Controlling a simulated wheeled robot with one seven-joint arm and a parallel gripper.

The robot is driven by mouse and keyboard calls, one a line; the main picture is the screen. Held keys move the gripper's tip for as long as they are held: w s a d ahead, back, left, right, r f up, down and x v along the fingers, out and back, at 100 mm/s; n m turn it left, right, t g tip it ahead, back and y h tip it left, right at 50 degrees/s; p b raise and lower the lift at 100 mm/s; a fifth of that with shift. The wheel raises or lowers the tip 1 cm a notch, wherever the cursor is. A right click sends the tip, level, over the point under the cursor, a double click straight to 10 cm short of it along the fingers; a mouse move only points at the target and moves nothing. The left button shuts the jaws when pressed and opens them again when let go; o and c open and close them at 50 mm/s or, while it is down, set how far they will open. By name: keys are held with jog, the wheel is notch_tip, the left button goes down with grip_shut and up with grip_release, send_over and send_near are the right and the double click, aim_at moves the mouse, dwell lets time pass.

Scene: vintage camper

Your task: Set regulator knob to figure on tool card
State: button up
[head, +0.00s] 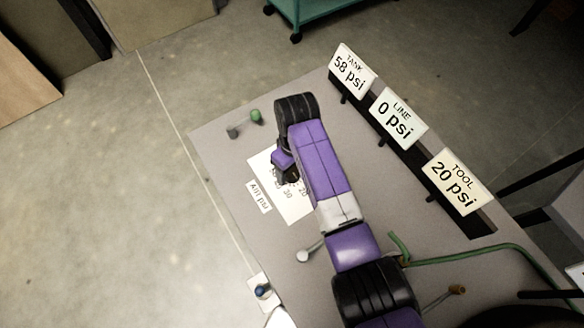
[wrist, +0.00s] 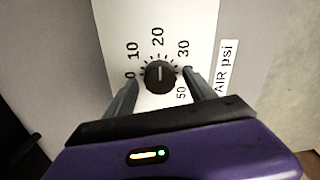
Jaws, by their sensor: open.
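The tool card (head: 458,183) stands at the right end of a row of cards in the head view and reads "TOOL 20 psi". The regulator knob (wrist: 160,77) is round and black, on a white dial plate (wrist: 180,20) with 0, 10, 20, 30 and 50 readable. Its white pointer mark appears to point at about 20. My gripper (wrist: 161,84) is open, with one finger on each side of the knob; I cannot tell whether either touches it. In the head view my gripper (head: 287,172) mostly hides the knob over the plate (head: 292,207).
The tank card (head: 352,73) reads 58 psi and the line card (head: 398,118) 0 psi. On the panel are a green-tipped lever (head: 257,116), a white-tipped lever (head: 302,255) and a brown-tipped lever (head: 457,290). A green hose (head: 470,253) crosses the right side.

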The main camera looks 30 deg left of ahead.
aim_at(293, 170)
notch_tip(293, 170, up, 7)
jog(key=shift+w+r+b, duration=0.15)
jog(key=shift+b, duration=0.2)
dwell(0.5)
